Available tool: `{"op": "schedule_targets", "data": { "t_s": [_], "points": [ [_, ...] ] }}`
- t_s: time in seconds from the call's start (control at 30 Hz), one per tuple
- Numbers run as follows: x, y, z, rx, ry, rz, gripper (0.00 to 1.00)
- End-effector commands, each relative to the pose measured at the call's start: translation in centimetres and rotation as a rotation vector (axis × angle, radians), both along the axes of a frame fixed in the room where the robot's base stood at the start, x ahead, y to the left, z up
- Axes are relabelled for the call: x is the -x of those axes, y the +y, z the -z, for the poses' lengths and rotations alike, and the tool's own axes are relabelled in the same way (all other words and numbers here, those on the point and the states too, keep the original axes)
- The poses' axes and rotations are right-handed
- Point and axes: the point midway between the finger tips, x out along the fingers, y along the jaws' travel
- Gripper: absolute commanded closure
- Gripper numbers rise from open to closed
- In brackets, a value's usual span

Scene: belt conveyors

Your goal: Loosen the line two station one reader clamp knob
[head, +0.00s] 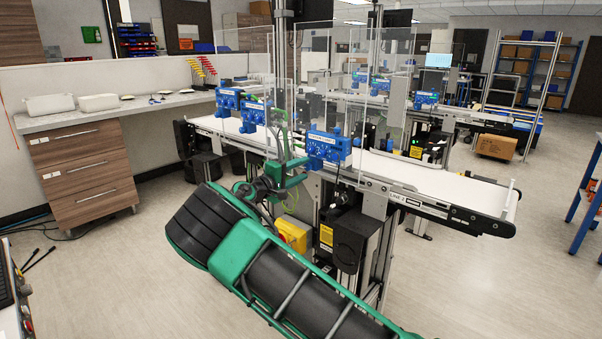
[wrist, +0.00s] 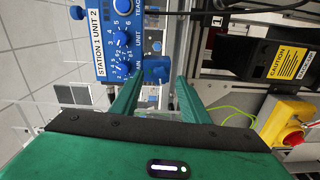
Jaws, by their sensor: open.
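In the wrist view, a blue reader unit (wrist: 128,35) carries a white label reading "STATION 1 UNIT 2" and several blue dials. A small blue knob-like part (wrist: 156,71) sits at its right side, near the line of my fingertips; I cannot tell if it is the clamp knob. My gripper (wrist: 160,90) is open, its two green fingers pointing toward the unit's right side. No contact can be made out. In the head view, my gripper (head: 301,168) is just below and left of the nearest blue unit (head: 328,147) on the belt conveyor (head: 430,181) marked as line 2.
A yellow box with a red button (wrist: 292,137) and a black box with a caution label (wrist: 275,60) are right of my gripper. Clear panels (head: 387,125) rise above the belt. A drawer cabinet (head: 85,170) stands left.

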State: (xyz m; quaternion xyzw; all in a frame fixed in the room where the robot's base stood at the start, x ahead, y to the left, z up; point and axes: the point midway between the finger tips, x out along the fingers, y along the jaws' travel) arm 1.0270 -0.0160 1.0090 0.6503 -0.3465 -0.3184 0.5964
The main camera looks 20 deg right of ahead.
Motion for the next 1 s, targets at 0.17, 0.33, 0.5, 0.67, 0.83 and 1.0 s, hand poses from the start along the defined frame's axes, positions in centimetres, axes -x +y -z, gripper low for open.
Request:
{"op": "schedule_targets", "data": {
  "t_s": [0.17, 0.33, 0.5, 0.67, 0.83, 1.0],
  "points": [
    [1.6, 2.7, 0.1, -0.001, 0.002, -0.004, 0.59],
    [3.4, 5.4, 0.1, 0.000, 0.003, -0.004, 0.59],
    [4.6, 7.3, 0.2, -0.001, 0.003, -0.004, 0.59],
    [5.2, 8.1, 0.1, -0.001, 0.002, -0.002, 0.59],
    [5.3, 8.3, 0.2, -0.001, 0.002, -0.002, 0.59],
    [5.3, 8.2, 0.2, -0.002, 0.002, -0.002, 0.59]
  ]
}}
